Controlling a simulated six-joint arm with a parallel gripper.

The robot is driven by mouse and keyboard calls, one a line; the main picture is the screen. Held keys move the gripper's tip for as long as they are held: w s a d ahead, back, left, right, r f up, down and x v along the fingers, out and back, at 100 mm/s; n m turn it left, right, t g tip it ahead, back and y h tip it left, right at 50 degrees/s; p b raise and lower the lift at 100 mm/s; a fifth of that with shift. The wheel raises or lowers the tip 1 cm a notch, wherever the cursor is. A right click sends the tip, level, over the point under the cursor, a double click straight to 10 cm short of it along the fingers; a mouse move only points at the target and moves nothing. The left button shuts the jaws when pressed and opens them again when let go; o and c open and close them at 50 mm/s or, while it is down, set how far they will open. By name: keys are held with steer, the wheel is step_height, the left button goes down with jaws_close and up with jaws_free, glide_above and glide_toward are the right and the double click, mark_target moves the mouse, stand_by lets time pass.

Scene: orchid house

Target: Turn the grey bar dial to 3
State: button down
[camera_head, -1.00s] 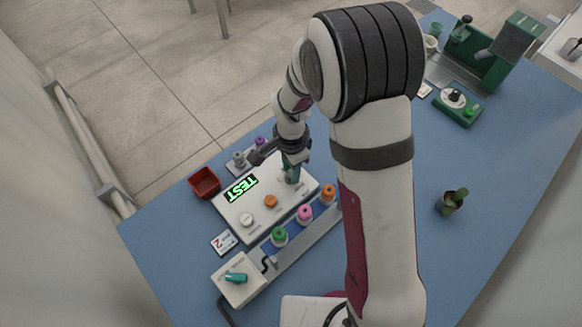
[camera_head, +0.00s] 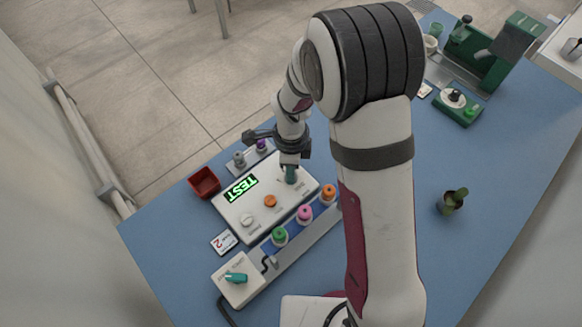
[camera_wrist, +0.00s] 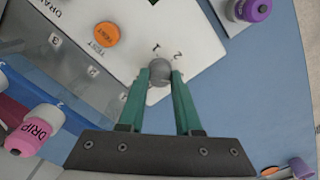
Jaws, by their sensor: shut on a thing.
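The grey bar dial (camera_wrist: 159,72) sits at a corner of the white panel (camera_head: 240,208). The wrist view shows it as a round grey top between my green fingers, with the marks 1 and 2 printed beside it. My gripper (camera_wrist: 160,78) is shut on this dial, one finger on each side. In the head view my gripper (camera_head: 290,176) points down at the panel's far right part and hides the dial. The dial's pointing direction and a 3 mark beside it cannot be made out.
The panel has a green TEST display (camera_head: 241,188), an orange button (camera_head: 270,201) and a white knob (camera_head: 247,220). A rail with green, pink and orange-capped bottles (camera_head: 305,212) runs close alongside. A red tray (camera_head: 204,182) stands left.

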stand_by(0.4)
steer(key=c, duration=0.6)
jaws_free()
step_height(320, 180, up, 16)
steer(key=shift+f, duration=0.1)
